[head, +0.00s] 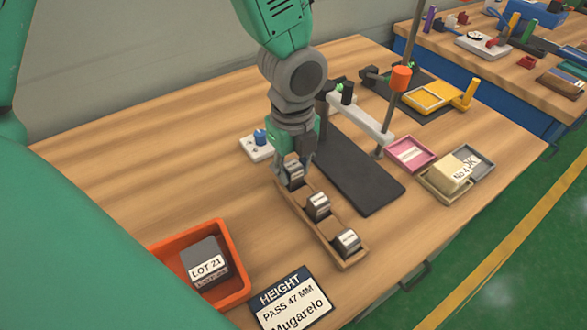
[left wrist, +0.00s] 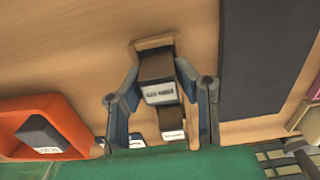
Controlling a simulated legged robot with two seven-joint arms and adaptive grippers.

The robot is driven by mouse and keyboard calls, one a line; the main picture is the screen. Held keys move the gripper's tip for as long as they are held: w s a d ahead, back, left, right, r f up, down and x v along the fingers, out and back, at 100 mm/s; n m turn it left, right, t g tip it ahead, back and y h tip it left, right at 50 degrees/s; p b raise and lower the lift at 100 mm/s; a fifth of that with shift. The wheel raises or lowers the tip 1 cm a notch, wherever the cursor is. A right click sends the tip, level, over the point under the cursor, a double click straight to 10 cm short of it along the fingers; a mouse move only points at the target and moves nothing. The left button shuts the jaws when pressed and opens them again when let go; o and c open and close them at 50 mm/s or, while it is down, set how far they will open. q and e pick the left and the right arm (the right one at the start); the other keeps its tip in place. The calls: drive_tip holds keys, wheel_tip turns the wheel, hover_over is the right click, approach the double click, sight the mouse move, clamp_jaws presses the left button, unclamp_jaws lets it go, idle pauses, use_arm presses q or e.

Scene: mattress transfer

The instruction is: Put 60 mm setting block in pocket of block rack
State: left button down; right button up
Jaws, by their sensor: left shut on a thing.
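The block rack (head: 327,239) is a long wooden tray on the bench. Dark setting blocks with white labels stand in its middle (head: 317,206) and near (head: 347,242) pockets. My left gripper (head: 294,164) points down at the rack's far end, shut on a similar labelled block (head: 292,174). In the left wrist view this block (left wrist: 158,80) sits between the two fingers of my left gripper (left wrist: 160,88), over or in the end pocket of the rack (left wrist: 153,42). I cannot tell how deep it sits, and its label is too small to read. My right gripper is out of view.
A height sign (head: 292,299) lies near the front edge. A dark mat (head: 362,178) with a gauge stand is right of the rack. A pink tray (head: 410,153) and a block tray (head: 445,188) stand farther right.

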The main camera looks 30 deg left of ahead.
sight(293, 166)
use_arm(q)
drive_tip(key=c, duration=1.2)
unclamp_jaws()
wheel_tip(293, 166, up, 12)
drive_tip(key=p, duration=0.3)
drive_tip(key=shift+r, duration=0.1)
drive_tip(key=shift+s, duration=0.1)
